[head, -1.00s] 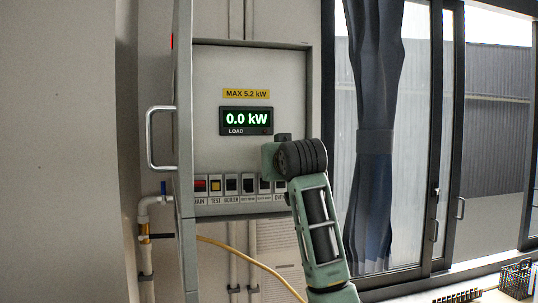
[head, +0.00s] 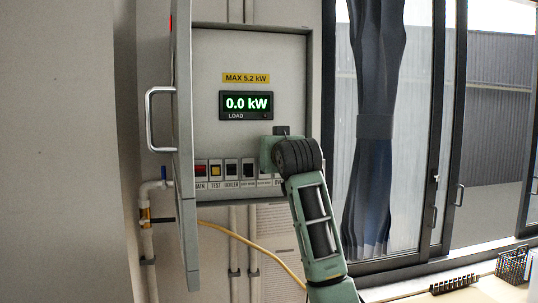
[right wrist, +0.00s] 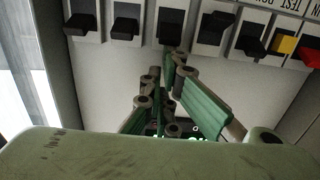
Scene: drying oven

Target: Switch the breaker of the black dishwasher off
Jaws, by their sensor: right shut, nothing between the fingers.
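The breaker row sits along the bottom of the open panel (head: 270,85). In the head view, the red MAIN breaker (head: 200,171), yellow TEST breaker (head: 215,170) and black BOILER breaker (head: 231,170) are followed by more black breakers. The small labels there are too small to read, so I cannot tell which is the black dishwasher's. In the right wrist view, upside down, my right gripper (right wrist: 173,62) is shut and empty, its tips just by the lever of the fifth breaker from MAIN (right wrist: 170,25). I cannot tell whether they touch. My left gripper is out of view.
The load display (head: 246,105) reads 0.0 kW, under a yellow MAX 5.2 kW label (head: 246,78). The open panel door with its handle (head: 150,133) stands at the left. A pipe (head: 147,230) and yellow cable (head: 245,242) run below. A curtain (head: 375,130) hangs at the right.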

